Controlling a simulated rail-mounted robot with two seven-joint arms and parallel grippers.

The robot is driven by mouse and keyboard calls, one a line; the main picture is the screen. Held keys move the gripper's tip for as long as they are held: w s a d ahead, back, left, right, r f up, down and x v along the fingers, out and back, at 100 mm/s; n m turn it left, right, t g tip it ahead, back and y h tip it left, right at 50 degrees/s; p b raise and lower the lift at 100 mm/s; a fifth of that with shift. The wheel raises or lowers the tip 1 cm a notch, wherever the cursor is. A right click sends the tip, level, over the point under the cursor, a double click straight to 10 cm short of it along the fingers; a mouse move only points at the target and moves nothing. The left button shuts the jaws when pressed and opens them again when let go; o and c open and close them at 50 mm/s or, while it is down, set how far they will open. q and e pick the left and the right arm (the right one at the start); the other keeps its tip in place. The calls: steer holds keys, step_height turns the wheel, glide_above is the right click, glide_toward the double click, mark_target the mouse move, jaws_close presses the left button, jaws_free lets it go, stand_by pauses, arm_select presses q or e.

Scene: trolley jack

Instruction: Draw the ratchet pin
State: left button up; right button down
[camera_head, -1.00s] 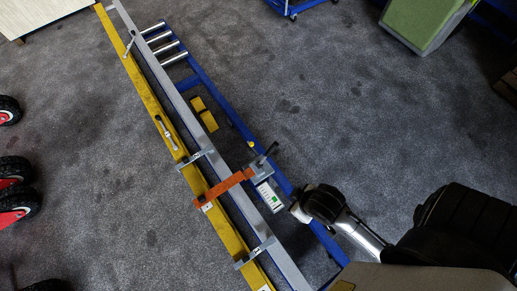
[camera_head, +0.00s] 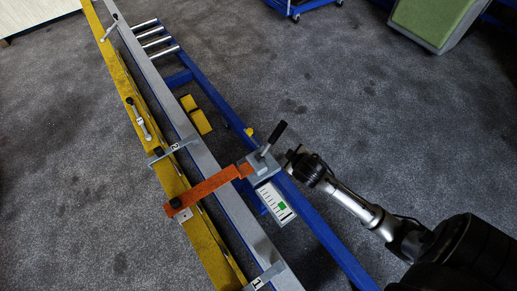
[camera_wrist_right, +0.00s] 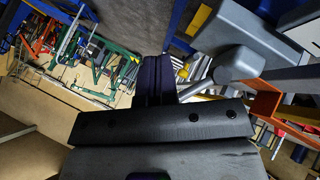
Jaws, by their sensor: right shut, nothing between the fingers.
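A grey block (camera_head: 260,168) sits on the rails with a black-handled lever (camera_head: 273,138) rising from it and an orange bar (camera_head: 205,188) reaching left across the yellow beam. I cannot tell which part is the ratchet pin. My right gripper (camera_head: 294,154) is just right of the lever, apart from it as far as I can see. In the right wrist view its dark fingers (camera_wrist_right: 158,75) are together and empty. A grey block with a rounded grey part (camera_wrist_right: 238,62) shows there to the right of the fingers. My left gripper is not in view.
A yellow beam (camera_head: 150,160) and a grey rail (camera_head: 165,93) run diagonally beside a blue frame (camera_head: 325,232). A white label plate (camera_head: 274,202) hangs below the block.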

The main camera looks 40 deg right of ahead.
steer(key=w+d+f+n+t+y+b, duration=0.1)
steer(key=w+d+f+n+t, duration=0.1)
steer(key=w+d+n+t, duration=0.4)
steer(key=w+d+f+n+t+b, duration=0.1)
steer(key=w+d+f+n+t, duration=0.2)
steer(key=d, duration=0.5)
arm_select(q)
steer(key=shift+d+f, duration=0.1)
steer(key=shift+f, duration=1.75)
arm_select(e)
steer(key=s+a+n+g+y, duration=0.2)
steer(key=s+a+n+y, duration=0.1)
steer(key=a+n+y, duration=0.6)
steer(key=shift+s+a+n+y, duration=0.2)
steer(key=shift+s+n+y, duration=0.1)
steer(key=shift+n+y, duration=2.3)
steer(key=shift+f+m+y, duration=0.1)
steer(key=shift+m+y, duration=0.2)
steer(key=shift+m, duration=0.1)
